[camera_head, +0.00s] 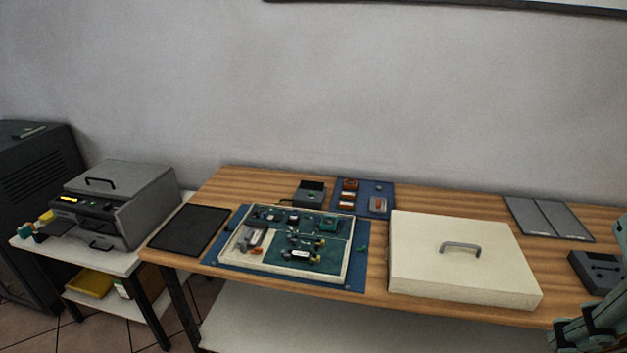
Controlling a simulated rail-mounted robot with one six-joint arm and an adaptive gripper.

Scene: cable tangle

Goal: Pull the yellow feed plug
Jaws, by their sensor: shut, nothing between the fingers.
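Small yellow parts (313,241) show among dark connectors and cables on the green board (262,240) inside a pale-rimmed tray (352,250). They are too small for me to tell which is the yellow feed plug, or whether any is seated. Another yellow piece (47,216) sits left of the grey machine, beside green and orange bits; I cannot tell what it is. Part of my pale green arm shows at the lower right edge, far from the tray. I cannot make out my gripper's fingertips there.
The tray lies on a blue mat (214,257) on the wooden table (376,285). A cream lidded box (420,270) stands right of it, a black pad (188,230) left. Small boxes and a blue panel (347,187) are behind. The grey machine (150,190) stands on a side table.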

